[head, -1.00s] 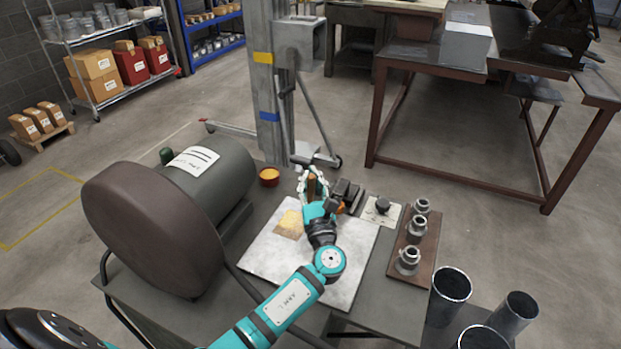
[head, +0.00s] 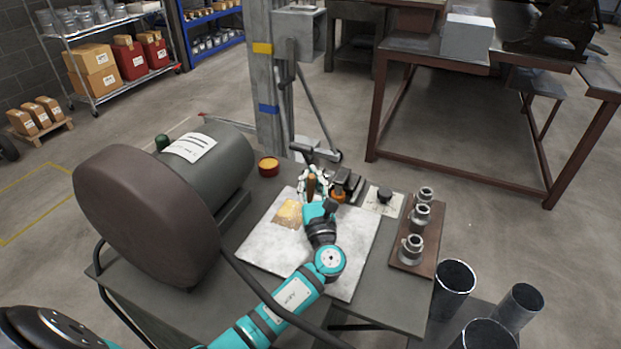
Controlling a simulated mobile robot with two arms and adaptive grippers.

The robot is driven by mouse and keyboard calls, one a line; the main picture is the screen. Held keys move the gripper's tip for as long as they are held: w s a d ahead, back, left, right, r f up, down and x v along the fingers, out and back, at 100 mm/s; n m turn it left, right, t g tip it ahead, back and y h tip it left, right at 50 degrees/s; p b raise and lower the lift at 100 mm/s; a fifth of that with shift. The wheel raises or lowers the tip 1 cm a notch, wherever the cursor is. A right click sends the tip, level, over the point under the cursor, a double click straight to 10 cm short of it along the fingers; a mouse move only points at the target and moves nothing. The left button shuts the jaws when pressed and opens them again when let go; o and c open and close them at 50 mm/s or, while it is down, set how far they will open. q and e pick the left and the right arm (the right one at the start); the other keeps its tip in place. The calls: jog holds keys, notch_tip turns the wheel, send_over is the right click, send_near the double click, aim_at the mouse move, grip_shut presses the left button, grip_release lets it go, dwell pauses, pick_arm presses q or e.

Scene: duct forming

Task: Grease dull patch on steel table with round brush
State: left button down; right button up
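The steel table top (head: 345,262) is a pale, mottled plate on the bench. A dull patch (head: 288,214) lies near its left back edge, part bright yellow and part brownish. My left gripper (head: 312,183) is over the back of the plate, just right of the patch. Its fingers are shut around the brown handle of the round brush (head: 311,187). The bristle end is hidden behind the gripper and wrist, so contact with the plate cannot be told. A red pot with yellow grease (head: 268,165) stands behind the plate. My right gripper is not in view.
A big dark drum-shaped machine (head: 150,215) fills the bench's left side. Dark clamp-like blocks (head: 346,181) stand close right of my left gripper. A brown board (head: 410,258) with metal fittings and several open tubes (head: 453,285) are at the right.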

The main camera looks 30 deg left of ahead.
pick_arm(q)
jog(key=shift+f+b, duration=0.45)
jog(key=shift+f, duration=0.35)
